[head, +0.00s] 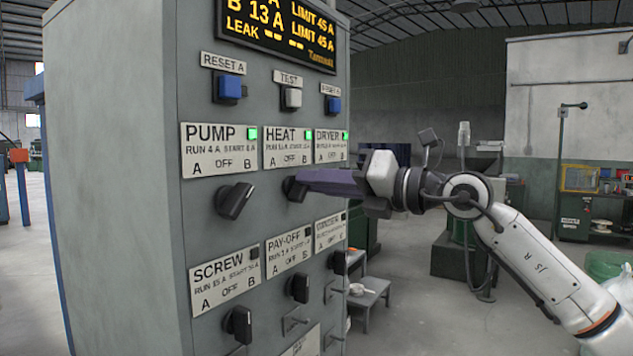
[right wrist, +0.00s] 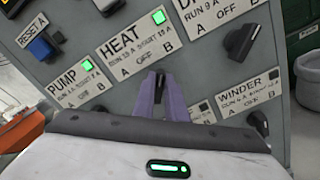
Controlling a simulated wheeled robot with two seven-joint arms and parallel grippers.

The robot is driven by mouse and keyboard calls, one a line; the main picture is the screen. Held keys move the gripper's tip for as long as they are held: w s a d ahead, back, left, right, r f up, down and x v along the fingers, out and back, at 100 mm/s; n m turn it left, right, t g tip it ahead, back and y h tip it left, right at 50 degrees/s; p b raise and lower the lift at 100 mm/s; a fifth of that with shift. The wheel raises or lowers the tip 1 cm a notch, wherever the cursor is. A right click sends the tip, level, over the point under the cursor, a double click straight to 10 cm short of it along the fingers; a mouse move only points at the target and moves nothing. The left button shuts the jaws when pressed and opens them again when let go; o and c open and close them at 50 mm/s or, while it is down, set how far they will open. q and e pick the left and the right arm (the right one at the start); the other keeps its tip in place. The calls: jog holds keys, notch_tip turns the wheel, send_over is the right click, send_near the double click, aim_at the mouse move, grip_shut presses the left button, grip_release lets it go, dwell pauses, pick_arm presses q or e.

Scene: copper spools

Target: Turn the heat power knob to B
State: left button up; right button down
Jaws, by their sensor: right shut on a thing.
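The heat knob (head: 291,189) is black and sits on the grey panel under the white HEAT label (head: 289,148), which reads A, OFF, B. The green light beside HEAT is lit. My right gripper (head: 303,182) comes in from the right with purple fingers shut on the heat knob. In the right wrist view my right gripper's fingers (right wrist: 160,97) close around the dark knob below the HEAT label (right wrist: 135,43). The fingers hide most of the knob, so I cannot tell exactly which mark it points to. My left gripper is not in view.
The pump knob (head: 235,200) is close on the left, tilted up to the right. The dryer knob (right wrist: 241,42) is on the other side. The screw knob (head: 239,325) and pay-off knob (head: 299,288) are below. Floor to the right of the cabinet is partly open.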

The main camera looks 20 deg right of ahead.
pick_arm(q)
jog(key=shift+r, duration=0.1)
pick_arm(e)
jog(key=shift+f+m, duration=0.1)
jog(key=shift+m, duration=0.5)
jog(key=c, duration=1.8)
grip_release()
jog(key=shift+d, duration=0.1)
